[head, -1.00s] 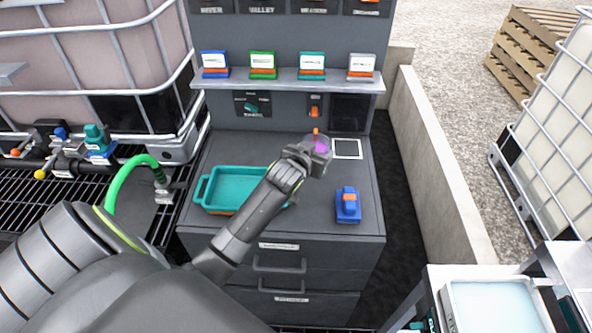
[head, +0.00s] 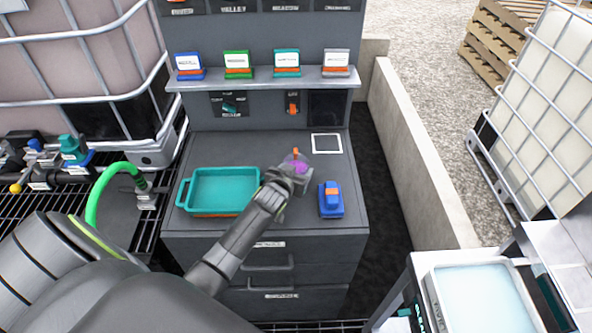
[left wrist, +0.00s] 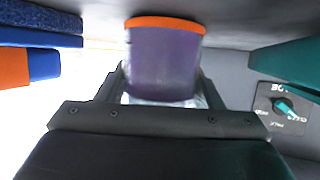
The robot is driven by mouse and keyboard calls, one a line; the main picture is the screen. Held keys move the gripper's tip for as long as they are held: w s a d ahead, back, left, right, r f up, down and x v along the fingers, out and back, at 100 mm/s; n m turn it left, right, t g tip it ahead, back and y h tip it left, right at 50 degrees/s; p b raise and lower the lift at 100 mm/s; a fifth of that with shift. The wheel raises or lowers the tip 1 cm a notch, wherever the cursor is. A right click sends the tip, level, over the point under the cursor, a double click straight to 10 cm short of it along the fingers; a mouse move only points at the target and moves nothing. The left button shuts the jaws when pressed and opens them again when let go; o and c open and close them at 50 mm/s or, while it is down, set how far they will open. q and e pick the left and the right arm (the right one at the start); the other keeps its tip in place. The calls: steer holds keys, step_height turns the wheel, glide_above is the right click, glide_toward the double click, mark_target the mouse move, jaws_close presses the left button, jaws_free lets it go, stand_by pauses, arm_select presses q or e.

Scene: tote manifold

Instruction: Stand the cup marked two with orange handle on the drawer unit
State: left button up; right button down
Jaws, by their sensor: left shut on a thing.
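My left gripper (head: 293,178) is shut on a clear cup with purple inside (head: 299,166) and a small orange part, held over the top of the drawer unit (head: 335,168). In the left wrist view the purple cup (left wrist: 165,65) sits between the fingers, with an orange band at its upper edge in the picture, close to a grey surface. I cannot tell whether it touches that surface. No mark on the cup is readable. My right gripper is not in view.
A teal tray (head: 185,192) is left of the gripper on the unit, and a blue block with an orange part (head: 331,207) is to its right. A white-outlined square (head: 327,134) lies behind, empty. A shelf (head: 262,82) with several coloured card holders hangs above.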

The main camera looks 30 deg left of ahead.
arm_select(q)
steer(key=o, duration=1.2)
steer(key=shift+f, duration=0.1)
steer(key=shift+r, duration=0.25)
steer(key=shift+s, duration=0.3)
steer(key=b+v, duration=0.1)
steer(key=v, duration=1)
steer(key=shift+s+r, duration=0.15)
